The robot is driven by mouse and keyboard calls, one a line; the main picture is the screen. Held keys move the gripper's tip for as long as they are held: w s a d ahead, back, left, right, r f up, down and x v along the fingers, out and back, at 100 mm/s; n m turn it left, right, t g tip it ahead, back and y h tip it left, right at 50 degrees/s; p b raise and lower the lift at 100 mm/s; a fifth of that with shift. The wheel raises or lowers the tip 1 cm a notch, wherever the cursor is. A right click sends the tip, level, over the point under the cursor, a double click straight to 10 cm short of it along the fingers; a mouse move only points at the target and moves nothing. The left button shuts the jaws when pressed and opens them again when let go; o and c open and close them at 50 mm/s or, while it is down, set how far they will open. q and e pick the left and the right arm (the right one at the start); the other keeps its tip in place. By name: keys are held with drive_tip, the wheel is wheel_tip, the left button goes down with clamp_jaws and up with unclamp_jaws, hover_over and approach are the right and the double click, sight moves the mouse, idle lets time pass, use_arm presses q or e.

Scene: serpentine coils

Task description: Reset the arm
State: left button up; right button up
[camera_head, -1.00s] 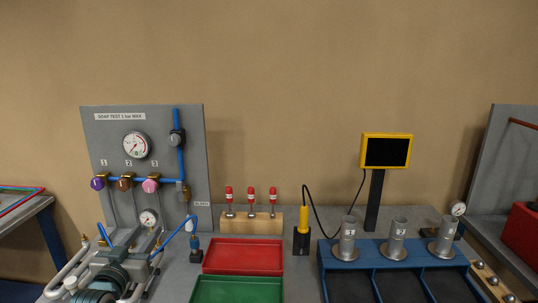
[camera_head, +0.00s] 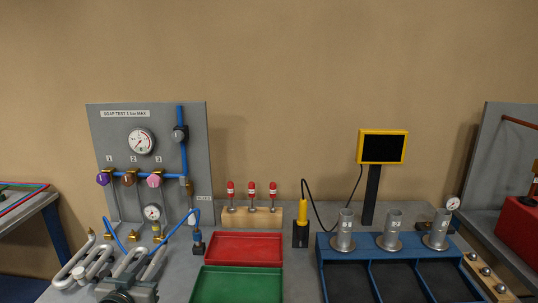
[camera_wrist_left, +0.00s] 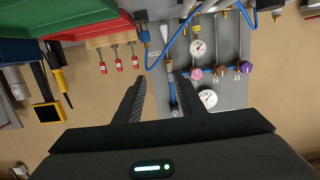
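My left gripper (camera_wrist_left: 160,77) shows in the left wrist view with its two dark fingers apart and nothing between them. My right gripper is in neither view.
The test board carries a gauge (camera_head: 141,141) and coloured valves; a blue hose (camera_head: 178,226) loops before it. A red tray (camera_head: 244,248) and green tray (camera_head: 238,283) lie centrally. A blue rack (camera_head: 330,262) and yellow-framed screen (camera_head: 383,146) stand to the right.

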use_arm(q)
drive_tip(key=s+d+f+g, duration=0.2)
drive_tip(key=s+f+g, duration=0.1)
drive_tip(key=s+f, duration=0.6)
drive_tip(key=s+d+f+m+g, duration=0.1)
drive_tip(key=s+d+f+g, duration=0.2)
drive_tip(key=s+f, duration=0.55)
drive_tip(key=s+d+f+g, duration=0.25)
drive_tip(key=s+f, duration=0.35)
drive_tip(key=s, duration=0.5)
drive_tip(key=s+f+g, duration=0.3)
drive_tip(key=s+g, duration=0.1)
drive_tip(key=s, duration=1.1)
wheel_tip(320, 180, down, 28)
drive_tip(key=d+g, duration=0.1)
drive_tip(key=s+a+f+g+b, duration=0.1)
drive_tip(key=s+a+f, duration=0.2)
drive_tip(key=s+f, duration=1.5)
drive_tip(key=shift+s+f+m+g+y, duration=0.3)
drive_tip(key=shift+f+m+g+y, duration=0.05)
drive_tip(key=shift+f+m+y, duration=0.1)
